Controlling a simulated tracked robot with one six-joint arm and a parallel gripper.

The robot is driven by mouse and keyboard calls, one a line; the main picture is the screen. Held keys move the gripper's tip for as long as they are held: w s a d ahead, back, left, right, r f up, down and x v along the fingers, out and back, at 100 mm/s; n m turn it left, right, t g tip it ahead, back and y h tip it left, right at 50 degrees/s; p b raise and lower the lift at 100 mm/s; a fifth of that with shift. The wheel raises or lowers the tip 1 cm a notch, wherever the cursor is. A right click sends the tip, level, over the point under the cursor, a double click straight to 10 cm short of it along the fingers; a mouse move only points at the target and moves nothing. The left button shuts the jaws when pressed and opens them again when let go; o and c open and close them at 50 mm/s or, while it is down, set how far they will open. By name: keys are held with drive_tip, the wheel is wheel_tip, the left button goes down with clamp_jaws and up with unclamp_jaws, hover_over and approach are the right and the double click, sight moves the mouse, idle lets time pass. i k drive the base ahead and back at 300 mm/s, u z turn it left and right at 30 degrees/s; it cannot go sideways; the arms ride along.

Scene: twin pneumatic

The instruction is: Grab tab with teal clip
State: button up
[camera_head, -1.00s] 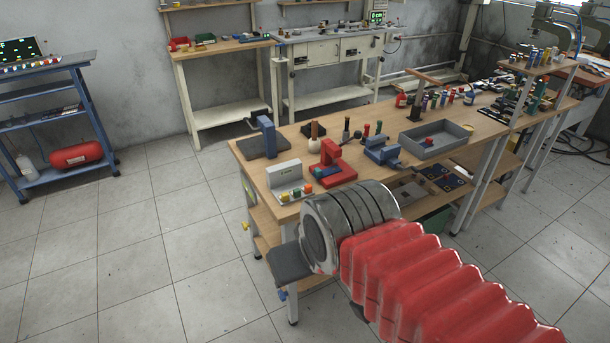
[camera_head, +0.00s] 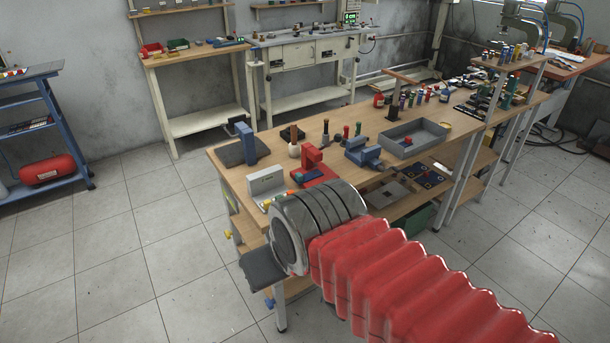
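My arm, with red bellows and a metal ring, reaches in from the lower right. A dark flat part of my gripper (camera_head: 262,268) shows past the ring, in front of the near left end of the wooden workbench (camera_head: 225,160). Its fingertips cannot be made out, so I cannot tell whether it is open or shut, or whether it holds anything. I cannot pick out a tab with a teal clip; it may be hidden or too small.
A blue vise (camera_head: 362,153) and a grey tray (camera_head: 414,138) stand farther right on the bench. A shelf below holds dark panels. A blue cart (camera_head: 45,130) with a red tank (camera_head: 47,170) stands at the left. The tiled floor between cart and bench is clear.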

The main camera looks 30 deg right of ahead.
sight(299, 178)
drive_tip(key=i, duration=0.9)
drive_tip(key=u, duration=0.05)
